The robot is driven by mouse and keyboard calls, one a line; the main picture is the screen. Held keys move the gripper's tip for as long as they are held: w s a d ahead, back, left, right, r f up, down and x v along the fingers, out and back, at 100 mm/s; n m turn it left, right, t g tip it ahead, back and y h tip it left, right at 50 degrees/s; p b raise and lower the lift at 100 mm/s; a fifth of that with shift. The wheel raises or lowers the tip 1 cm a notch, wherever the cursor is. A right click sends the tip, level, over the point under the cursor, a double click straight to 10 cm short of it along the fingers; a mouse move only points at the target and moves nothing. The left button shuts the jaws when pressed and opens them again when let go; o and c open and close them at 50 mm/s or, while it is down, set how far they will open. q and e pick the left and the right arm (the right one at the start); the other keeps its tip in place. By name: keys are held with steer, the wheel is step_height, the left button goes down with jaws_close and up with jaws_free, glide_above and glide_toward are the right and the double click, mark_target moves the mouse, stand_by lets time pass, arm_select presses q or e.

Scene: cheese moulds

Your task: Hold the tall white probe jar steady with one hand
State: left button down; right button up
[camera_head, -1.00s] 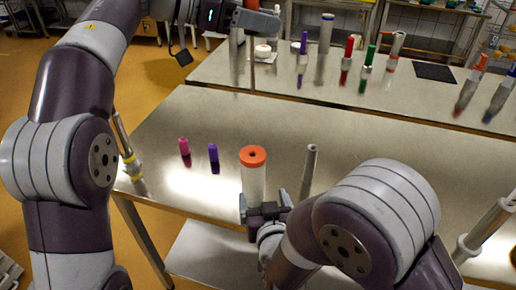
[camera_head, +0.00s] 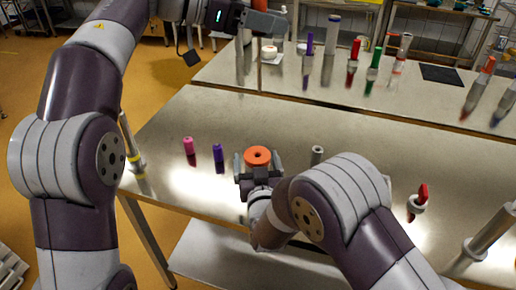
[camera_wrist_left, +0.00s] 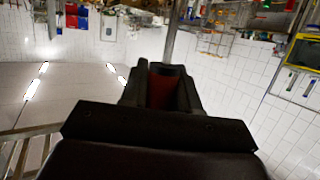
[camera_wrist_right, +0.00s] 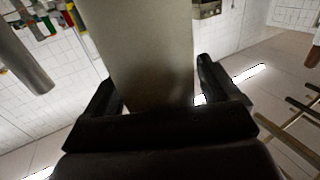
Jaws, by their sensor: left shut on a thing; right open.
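The tall white probe jar (camera_head: 257,155) stands on the near table, showing its orange top with a dark central hole. My right gripper (camera_head: 258,170) is open, with a finger on each side of the jar; contact cannot be made out. In the right wrist view the jar's pale body (camera_wrist_right: 146,50) fills the space between the fingers.
A pink piece (camera_head: 189,146) and a purple piece (camera_head: 218,153) stand left of the jar. A grey cylinder (camera_head: 317,153) and a red piece in a pale ring (camera_head: 418,203) are to the right. The back table (camera_head: 215,72) carries several colour-topped cylinders and a dark mat (camera_head: 443,73).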

steer(key=c, duration=1.2)
steer(key=shift+o, duration=0.2)
arm_select(q)
step_height(320, 180, down, 9)
steer(key=shift+a+n, duration=0.15)
steer(key=shift+n, duration=0.15)
steer(key=shift+f, duration=0.1)
